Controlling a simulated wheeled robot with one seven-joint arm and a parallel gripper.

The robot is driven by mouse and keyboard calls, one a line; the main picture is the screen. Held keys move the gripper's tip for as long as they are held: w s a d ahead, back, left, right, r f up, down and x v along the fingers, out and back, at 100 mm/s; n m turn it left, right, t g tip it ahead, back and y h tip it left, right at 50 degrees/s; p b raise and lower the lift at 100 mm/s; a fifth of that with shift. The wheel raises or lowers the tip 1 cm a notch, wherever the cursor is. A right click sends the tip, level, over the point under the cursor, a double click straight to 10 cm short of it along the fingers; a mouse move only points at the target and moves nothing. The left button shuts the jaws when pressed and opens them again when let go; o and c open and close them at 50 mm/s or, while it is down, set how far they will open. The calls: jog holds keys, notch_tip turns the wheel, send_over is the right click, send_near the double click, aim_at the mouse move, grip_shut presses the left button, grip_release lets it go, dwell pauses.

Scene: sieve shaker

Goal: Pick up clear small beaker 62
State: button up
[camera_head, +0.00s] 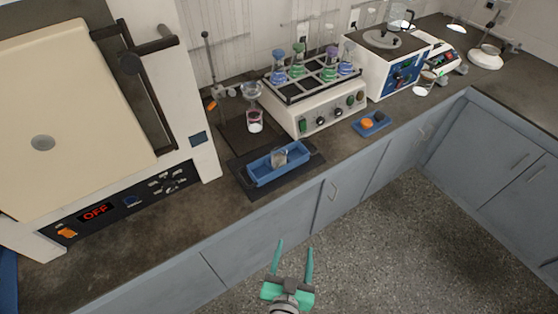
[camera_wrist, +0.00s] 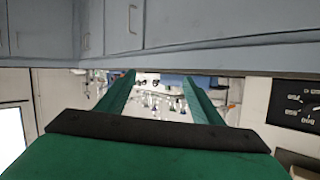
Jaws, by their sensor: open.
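A small clear beaker (camera_head: 279,156) stands in a blue tray (camera_head: 262,179) on the counter in the head view; it looks empty. Other clear glassware stands around it, and I read no number on any of it, so I cannot tell which is beaker 62. My gripper (camera_head: 294,246) is open and empty, with green fingers apart. It is in front of the counter over the floor, below and in front of the tray in the picture. In the wrist view the open fingers (camera_wrist: 159,78) hold nothing, and I cannot make out the beaker there.
A glass with dark pink liquid (camera_head: 254,127) stands behind the tray. A shaker with flasks (camera_head: 316,112) is to its right, then a small blue dish (camera_head: 367,125). A large oven (camera_head: 75,125) stands at the left. The counter's front edge lies between my gripper and the tray.

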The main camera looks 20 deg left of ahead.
jog(key=w+a+r+n+y, duration=0.1)
jog(key=w+a+r, duration=0.1)
jog(key=w, duration=0.3)
jog(key=w+a+r+n+y, duration=0.1)
jog(key=w+a+r, duration=0.15)
jog(key=w, duration=0.35)
jog(key=n+g+y, duration=0.2)
jog(key=n+y, duration=0.1)
jog(key=n, duration=0.1)
send_near(280, 160)
jog(key=x, duration=0.4)
jog(key=shift+w+a, duration=0.3)
jog(key=shift+a, duration=0.1)
jog(key=shift+d+x, duration=0.2)
jog(key=shift+x, duration=2.7)
jog(key=shift+f, duration=0.15)
jog(key=c, duration=1.2)
